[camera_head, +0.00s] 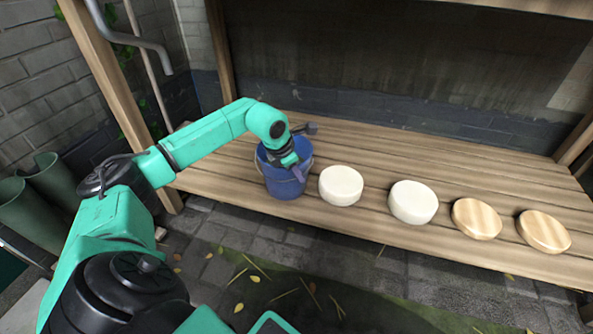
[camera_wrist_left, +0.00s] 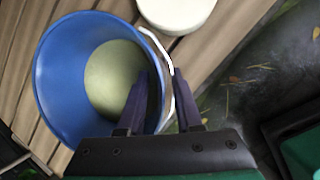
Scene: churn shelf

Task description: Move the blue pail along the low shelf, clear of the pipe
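The blue pail (camera_head: 284,187) stands upright on the low wooden shelf (camera_head: 390,155), near its left end and front edge. It also fills the left of the left wrist view (camera_wrist_left: 62,75), where a pale greenish round surface shows inside and a white wire handle lies along the rim. My left gripper (camera_head: 300,172) is at the pail's right front rim. In the left wrist view its fingers (camera_wrist_left: 161,75) are apart, one inside the pail and one outside, with the rim between them. The grey pipe (camera_head: 135,40) hangs at the upper left, left of the pail. My right gripper is out of view.
A white round block (camera_head: 341,186) stands close right of the pail. Another white one (camera_head: 413,202) and two wooden discs (camera_head: 476,219), (camera_head: 543,231) continue the row rightward. The shelf behind the row is clear. Wooden posts (camera_head: 120,95) stand at the left; green boots (camera_head: 35,205) are on the floor.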

